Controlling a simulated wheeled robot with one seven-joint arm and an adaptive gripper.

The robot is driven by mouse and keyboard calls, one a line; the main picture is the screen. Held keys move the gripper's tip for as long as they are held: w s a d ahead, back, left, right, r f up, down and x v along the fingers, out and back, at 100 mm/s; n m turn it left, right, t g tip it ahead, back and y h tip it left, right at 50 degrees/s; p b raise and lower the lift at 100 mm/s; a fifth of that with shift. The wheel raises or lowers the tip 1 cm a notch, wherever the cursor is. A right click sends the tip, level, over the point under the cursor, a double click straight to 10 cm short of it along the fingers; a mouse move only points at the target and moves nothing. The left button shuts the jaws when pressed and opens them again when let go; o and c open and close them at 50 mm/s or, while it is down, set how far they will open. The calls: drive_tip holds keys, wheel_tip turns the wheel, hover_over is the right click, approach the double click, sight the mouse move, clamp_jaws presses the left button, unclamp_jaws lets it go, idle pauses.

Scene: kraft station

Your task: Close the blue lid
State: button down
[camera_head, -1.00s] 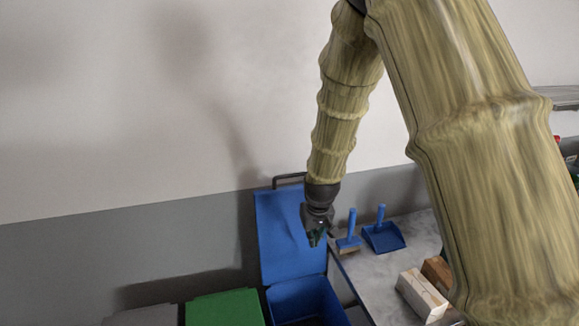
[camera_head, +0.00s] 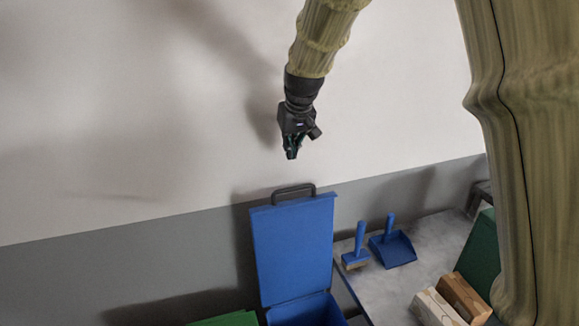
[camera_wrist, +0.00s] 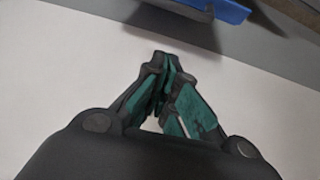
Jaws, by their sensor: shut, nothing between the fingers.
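The blue lid (camera_head: 293,248) stands raised and open, close to upright, behind the blue bin (camera_head: 306,312). A dark handle (camera_head: 293,193) is on its top edge. My gripper (camera_head: 291,154) is shut and empty, in the air above the handle and apart from it. In the wrist view my gripper's teal fingertips (camera_wrist: 165,66) are together. A blue edge of the lid (camera_wrist: 228,9) shows at the top of that view. Most of the bin is below the head view.
A grey table (camera_head: 432,255) to the right holds a blue brush (camera_head: 356,248), a blue dustpan (camera_head: 392,247) and wooden blocks (camera_head: 463,296). A green lid (camera_head: 228,319) is at the lower left. The wall is behind the blue lid.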

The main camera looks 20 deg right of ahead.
drive_tip(key=p+x, duration=0.3)
drive_tip(key=x, duration=0.5)
drive_tip(key=shift+w, duration=0.25)
drive_tip(key=shift+p+x, duration=0.45)
drive_tip(key=shift+x, duration=0.45)
drive_tip(key=s+p, duration=0.2)
drive_tip(key=s, duration=0.2)
drive_tip(key=shift+d+f, duration=0.1)
drive_tip(key=shift+d, duration=0.05)
drive_tip(key=shift+s+f, duration=0.1)
